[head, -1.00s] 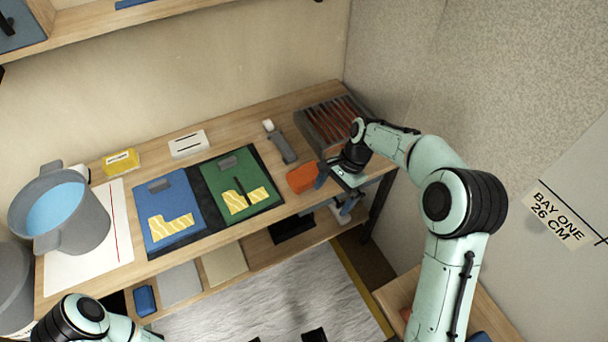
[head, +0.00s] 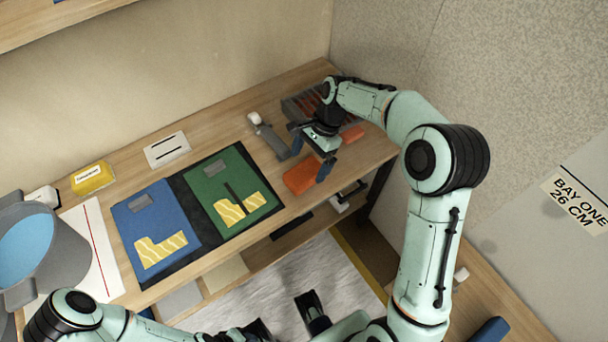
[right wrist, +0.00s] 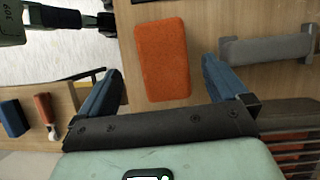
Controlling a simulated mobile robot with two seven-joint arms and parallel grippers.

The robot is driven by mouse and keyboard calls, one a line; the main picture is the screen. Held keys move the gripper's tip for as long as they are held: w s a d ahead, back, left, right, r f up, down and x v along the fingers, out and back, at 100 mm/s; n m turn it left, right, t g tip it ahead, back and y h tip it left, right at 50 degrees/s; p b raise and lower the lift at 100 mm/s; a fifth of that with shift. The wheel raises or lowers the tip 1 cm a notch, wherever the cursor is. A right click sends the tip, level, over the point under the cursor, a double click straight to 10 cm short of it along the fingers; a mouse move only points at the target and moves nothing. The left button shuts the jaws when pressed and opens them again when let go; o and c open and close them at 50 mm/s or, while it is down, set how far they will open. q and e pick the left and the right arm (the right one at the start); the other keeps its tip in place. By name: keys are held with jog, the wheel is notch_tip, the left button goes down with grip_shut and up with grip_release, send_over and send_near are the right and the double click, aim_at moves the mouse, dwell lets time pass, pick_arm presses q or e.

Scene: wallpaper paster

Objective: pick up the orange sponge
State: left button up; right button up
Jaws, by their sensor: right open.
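The orange sponge (head: 301,177) lies flat on the wooden worktop near its front edge. In the right wrist view the sponge (right wrist: 163,60) is ahead of my right gripper, toward the left side of the gap between its fingers. My right gripper (head: 311,157) is open and empty, with its blue fingers apart and pointing down beside the sponge's far right side. In the right wrist view its two fingers (right wrist: 166,84) are spread.
A grey-handled tool (head: 269,136) lies just beyond the sponge. A slatted tray (head: 300,104) stands behind the right gripper, near the wall. A folder of blue (head: 152,222) and green (head: 222,178) boards lies left of the sponge. A lower shelf lies below the worktop.

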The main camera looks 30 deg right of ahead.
aim_at(306, 170)
jog(key=shift+w+d+f+b+x, duration=0.1)
jog(key=shift+d+x, duration=0.05)
jog(key=shift+x, duration=0.85)
jog(key=shift+w+d+f+b+x, duration=0.1)
jog(key=shift+d+b+x, duration=0.05)
jog(key=shift+x, duration=0.8)
jog(key=shift+w+d+b+x, duration=0.1)
jog(key=shift+d+x, duration=0.05)
jog(key=shift+x, duration=0.85)
jog(key=c, duration=1)
